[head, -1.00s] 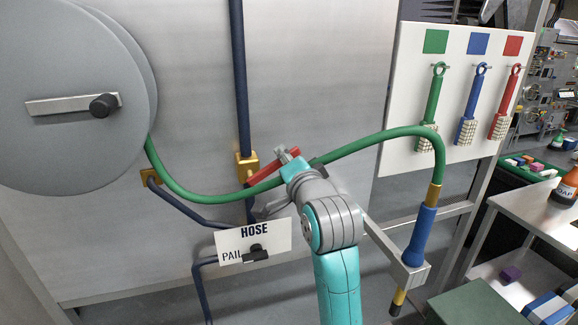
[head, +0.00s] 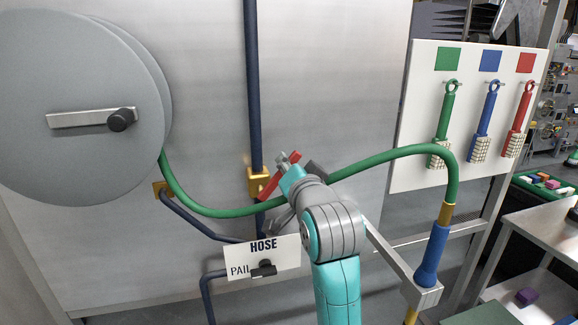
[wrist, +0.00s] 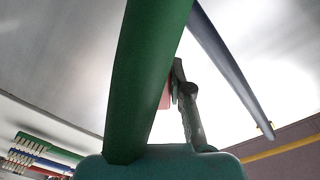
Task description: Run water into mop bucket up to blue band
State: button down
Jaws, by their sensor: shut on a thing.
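A red valve lever (head: 270,187) sits at the brass valve (head: 257,180) on the blue vertical pipe (head: 252,90). My gripper (head: 285,172) is shut on the red lever, which is tilted up to the right. In the wrist view a sliver of the red lever (wrist: 166,97) shows beside a grey finger (wrist: 189,112); the hose hides much of it. A sign (head: 240,258) reads HOSE and PAIL, with a black knob (head: 264,268) whose end points left by PAIL. No mop bucket, blue band or running water is in view.
A green hose (head: 390,157) runs from the grey reel (head: 80,95) past my gripper to a blue nozzle (head: 432,255) in a metal bracket (head: 425,294). Green, blue and red brushes hang on a white board (head: 480,180) at right. A bench (head: 535,245) stands beyond.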

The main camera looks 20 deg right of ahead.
jog(key=c, duration=1)
grip_release()
jog(key=shift+c, duration=0.2)
jog(key=shift+s, duration=0.1)
jog(key=s, duration=1.1)
jog(key=shift+s, duration=0.4)
